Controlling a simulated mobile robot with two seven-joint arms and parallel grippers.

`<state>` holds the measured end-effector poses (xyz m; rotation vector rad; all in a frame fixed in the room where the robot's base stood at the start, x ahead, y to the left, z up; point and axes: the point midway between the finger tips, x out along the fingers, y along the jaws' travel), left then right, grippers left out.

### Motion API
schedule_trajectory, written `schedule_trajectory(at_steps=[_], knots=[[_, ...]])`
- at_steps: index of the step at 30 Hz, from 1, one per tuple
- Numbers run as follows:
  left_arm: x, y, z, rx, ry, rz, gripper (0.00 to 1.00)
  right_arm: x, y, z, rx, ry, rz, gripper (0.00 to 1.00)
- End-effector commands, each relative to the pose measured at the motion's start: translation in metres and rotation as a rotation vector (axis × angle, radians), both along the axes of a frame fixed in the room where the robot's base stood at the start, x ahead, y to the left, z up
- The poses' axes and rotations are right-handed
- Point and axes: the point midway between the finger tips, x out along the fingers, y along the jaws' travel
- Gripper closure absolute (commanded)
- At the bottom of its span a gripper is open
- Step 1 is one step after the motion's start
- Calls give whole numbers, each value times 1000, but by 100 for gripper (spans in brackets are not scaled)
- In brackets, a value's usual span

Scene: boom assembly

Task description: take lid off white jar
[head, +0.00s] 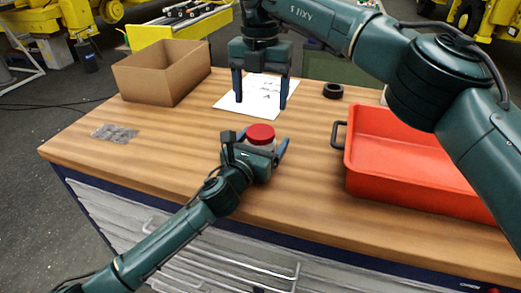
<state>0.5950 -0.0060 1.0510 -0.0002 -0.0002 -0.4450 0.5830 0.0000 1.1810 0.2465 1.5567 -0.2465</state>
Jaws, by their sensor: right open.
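A white jar (262,149) with a red lid (261,132) stands upright on the wooden table, and the lid sits on top of it. My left gripper (259,144) is low at the jar, coming from the front left, with one finger on each side of it. Its fingers look spread, with small gaps to the jar; its palm hides the jar's lower part. My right gripper (261,100) is open and empty, pointing down above the table, behind the jar and higher than the lid.
A red tray (400,196) with a dark handle stands at the right. An open cardboard box (150,88) is at the back left. A white printed sheet (226,107), a black ring (333,91) and a clear bag of small parts (114,133) lie on the table (180,165).

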Motion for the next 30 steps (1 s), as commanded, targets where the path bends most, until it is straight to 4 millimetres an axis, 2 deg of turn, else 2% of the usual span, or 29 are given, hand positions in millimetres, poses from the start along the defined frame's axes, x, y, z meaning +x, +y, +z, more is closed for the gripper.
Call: schedule_trajectory(at_steps=[2, 24, 27, 30], knots=[[0, 0, 0, 0, 0, 0, 24, 0, 0, 0, 0, 0, 0, 24], [0, 0, -1, 0, 1, 0, 85, 0, 0, 0, 0, 0, -5, 24], [0, 0, -1, 0, 1, 0, 93, 0, 0, 0, 0, 0, -50, 24], [0, 0, -1, 0, 1, 0, 100, 0, 0, 1, 0, 0, -166, 24]])
